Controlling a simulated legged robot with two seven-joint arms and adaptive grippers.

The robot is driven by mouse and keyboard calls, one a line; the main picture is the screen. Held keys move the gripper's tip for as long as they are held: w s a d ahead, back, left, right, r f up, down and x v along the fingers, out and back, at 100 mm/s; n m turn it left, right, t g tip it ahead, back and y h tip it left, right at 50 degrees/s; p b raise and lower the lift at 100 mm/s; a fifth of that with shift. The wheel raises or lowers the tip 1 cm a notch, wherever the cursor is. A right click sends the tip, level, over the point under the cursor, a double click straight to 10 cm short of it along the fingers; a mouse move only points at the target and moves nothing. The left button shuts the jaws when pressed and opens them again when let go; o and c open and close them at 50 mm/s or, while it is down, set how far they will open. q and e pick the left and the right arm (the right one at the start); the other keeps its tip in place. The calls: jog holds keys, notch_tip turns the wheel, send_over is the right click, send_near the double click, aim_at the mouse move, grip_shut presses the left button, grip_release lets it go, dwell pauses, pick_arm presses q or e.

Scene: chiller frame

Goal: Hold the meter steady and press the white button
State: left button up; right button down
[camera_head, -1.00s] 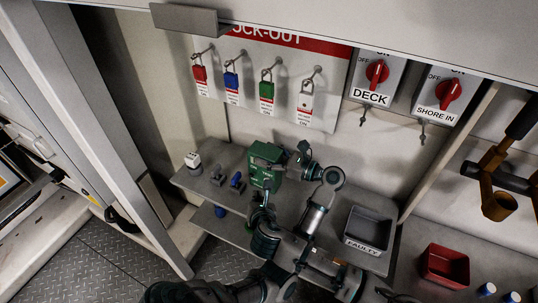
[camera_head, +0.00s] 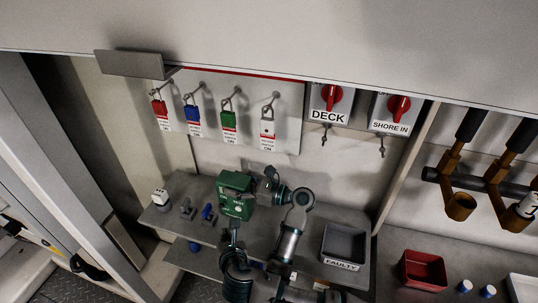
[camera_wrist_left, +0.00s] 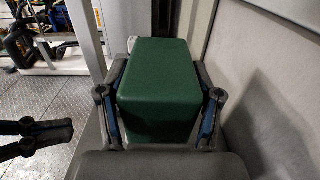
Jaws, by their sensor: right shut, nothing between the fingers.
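The green meter (camera_head: 236,204) stands upright on the grey shelf in the head view. Its front has small pale marks, but I cannot make out the white button. My left gripper (camera_head: 254,186) reaches in from the meter's right and back side and is shut on it. In the left wrist view the plain green back of the meter (camera_wrist_left: 160,85) sits between the two fingers, one on each side. My right gripper (camera_head: 234,226) is shut and empty, just below the meter's front face. Whether it touches the meter is unclear. It also shows at the left of the left wrist view (camera_wrist_left: 45,138).
A grey tray marked FAULTY (camera_head: 343,246) stands right of my left arm. A red bin (camera_head: 423,270) is further right. Small grey and blue items (camera_head: 208,212) lie left of the meter. Padlocks (camera_head: 229,120) hang on the wall above.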

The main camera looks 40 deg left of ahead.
pick_arm(q)
jog(key=o, duration=0.4)
jog(key=shift+a+f, duration=0.1)
jog(key=shift+f, duration=0.05)
jog(key=shift+c, duration=0.2)
pick_arm(e)
jog(key=shift+a+f, duration=0.1)
pick_arm(q)
jog(key=shift+w+a, duration=0.1)
jog(key=shift+w, duration=0.05)
pick_arm(e)
jog(key=shift+w+a, duration=0.1)
